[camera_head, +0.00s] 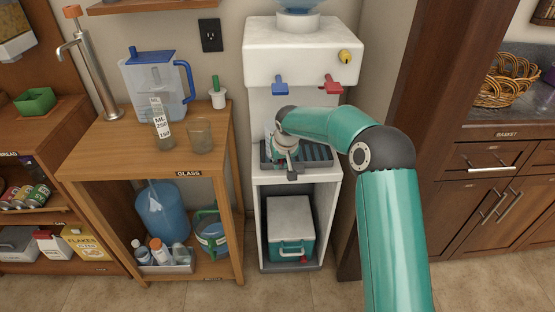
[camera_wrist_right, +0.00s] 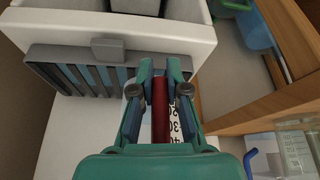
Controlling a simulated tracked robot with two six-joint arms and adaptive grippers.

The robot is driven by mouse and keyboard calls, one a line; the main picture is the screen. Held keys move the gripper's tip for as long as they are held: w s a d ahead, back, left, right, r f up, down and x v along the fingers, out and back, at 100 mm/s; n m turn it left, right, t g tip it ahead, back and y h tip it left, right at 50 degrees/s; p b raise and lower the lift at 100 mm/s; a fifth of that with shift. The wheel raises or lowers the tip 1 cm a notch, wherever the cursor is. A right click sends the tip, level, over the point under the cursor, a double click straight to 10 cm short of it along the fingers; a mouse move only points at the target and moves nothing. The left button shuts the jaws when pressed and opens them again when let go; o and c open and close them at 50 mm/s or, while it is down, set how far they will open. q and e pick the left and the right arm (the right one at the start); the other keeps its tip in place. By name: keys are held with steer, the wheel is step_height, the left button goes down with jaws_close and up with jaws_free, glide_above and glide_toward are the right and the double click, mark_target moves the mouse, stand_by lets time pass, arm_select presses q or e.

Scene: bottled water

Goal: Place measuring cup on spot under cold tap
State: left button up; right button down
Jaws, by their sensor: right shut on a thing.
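The measuring cup (camera_head: 268,140) is pale with dark marks, mostly hidden behind my right gripper (camera_head: 287,150) in the head view. In the wrist view, my right gripper (camera_wrist_right: 160,68) is closed around its red handle, and the black numbers of the cup (camera_wrist_right: 174,128) show beside it. The cup is at the left side of the dispenser's grey drip tray (camera_head: 318,163), below the blue cold tap (camera_head: 280,85). I cannot tell whether its base touches the tray. My left gripper is not in view.
The red tap (camera_head: 331,85) is to the right of the blue one. The wooden stand (camera_head: 100,143) at left carries a pitcher (camera_head: 153,92), a flask marked ML (camera_head: 162,128) and a glass (camera_head: 200,137). A cooler box (camera_head: 291,225) sits below the tray.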

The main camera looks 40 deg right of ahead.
steer(key=w, duration=0.1)
steer(key=w+d, duration=0.1)
steer(key=shift+w+r+p, duration=0.1)
steer(key=shift+w+p, duration=0.25)
steer(key=shift+w, duration=0.05)
steer(key=shift+s+f, duration=0.15)
steer(key=shift+f, duration=0.7)
steer(key=c, duration=1.2)
jaws_free()
steer(key=shift+a+r, duration=0.1)
steer(key=shift+r, duration=0.05)
